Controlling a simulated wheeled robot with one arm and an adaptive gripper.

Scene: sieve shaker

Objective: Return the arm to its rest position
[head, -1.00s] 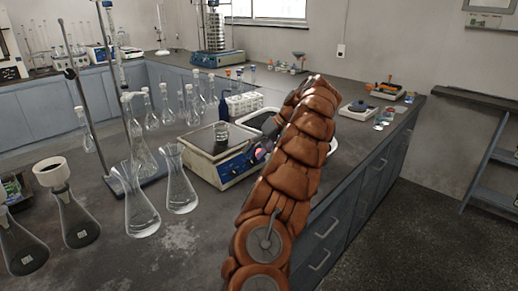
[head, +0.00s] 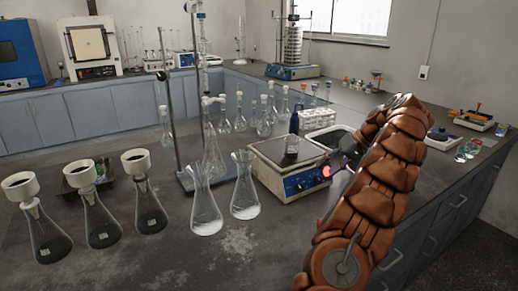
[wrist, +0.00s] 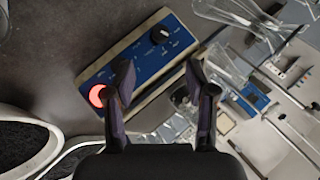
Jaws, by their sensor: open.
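My arm reaches forward from the lower right in the head view. My gripper (head: 342,163) is at its far end, partly hidden by the arm, beside the right front corner of a hotplate (head: 262,160). In the wrist view, my gripper (wrist: 160,84) is open with nothing between its fingertips. Beyond the fingers is the hotplate's blue front panel (wrist: 134,68), with a black knob (wrist: 160,35) and a lit red round light (wrist: 97,95). I cannot tell whether a finger touches the panel. The sieve shaker (head: 292,58) stands far back by the window.
Several dark flasks with funnels (head: 103,228) are at the left. A dark tray (head: 333,137) and a bottle rack (head: 315,121) lie behind the gripper.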

